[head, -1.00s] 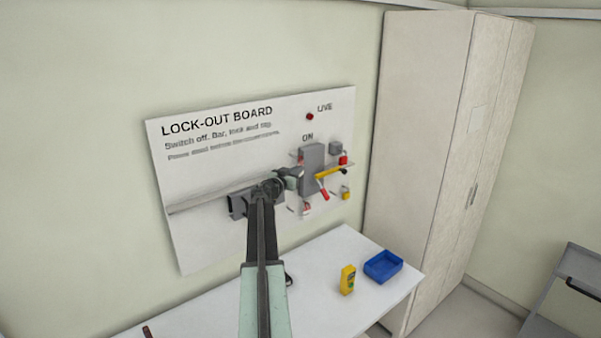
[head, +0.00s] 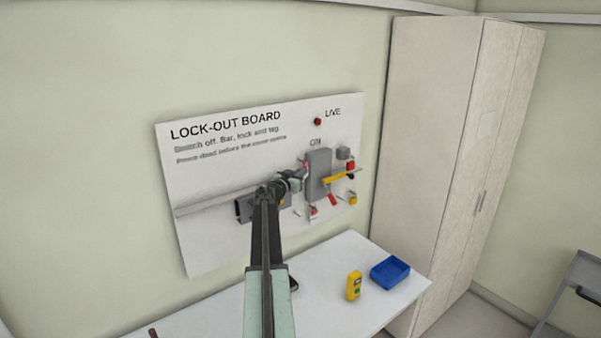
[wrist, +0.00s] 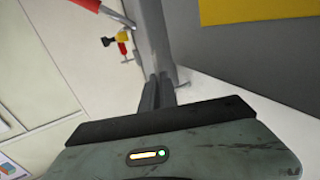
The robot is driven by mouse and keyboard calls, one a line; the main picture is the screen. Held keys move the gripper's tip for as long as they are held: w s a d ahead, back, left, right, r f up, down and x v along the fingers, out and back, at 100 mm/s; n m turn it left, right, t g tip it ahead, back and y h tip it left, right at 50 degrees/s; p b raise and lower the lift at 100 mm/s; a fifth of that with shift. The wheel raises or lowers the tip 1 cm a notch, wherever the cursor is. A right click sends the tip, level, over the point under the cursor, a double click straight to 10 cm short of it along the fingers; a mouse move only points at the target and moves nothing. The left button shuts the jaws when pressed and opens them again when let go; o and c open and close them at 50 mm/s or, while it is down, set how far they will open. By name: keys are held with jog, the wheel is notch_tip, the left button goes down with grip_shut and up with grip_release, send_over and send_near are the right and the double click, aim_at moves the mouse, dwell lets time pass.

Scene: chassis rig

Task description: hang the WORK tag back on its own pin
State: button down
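My gripper (head: 299,181) is in front of the lock-out board (head: 225,190), at the left side of the grey switch box (head: 318,173). In the wrist view its two narrow fingers (wrist: 158,90) are close together, with the box's grey side just beyond. I see no tag between them, though a thin one edge-on could be hidden. A small red-and-white piece (head: 313,212) hangs low on the board; its lettering is too small to read. I cannot tell which piece is the WORK tag or which pin is its own.
A yellow bar (head: 341,175) crosses the switch box. A red handle (head: 333,199), a red padlock (head: 350,166) and a yellow padlock (head: 352,198) are nearby. On the white table (head: 322,300) are a yellow meter (head: 354,286) and a blue tray (head: 389,281). A tall cabinet (head: 430,150) stands right.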

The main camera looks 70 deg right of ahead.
jog(key=s+a, duration=0.4)
jog(key=s, duration=0.2)
dwell(0.8)
jog(key=shift+r, duration=0.1)
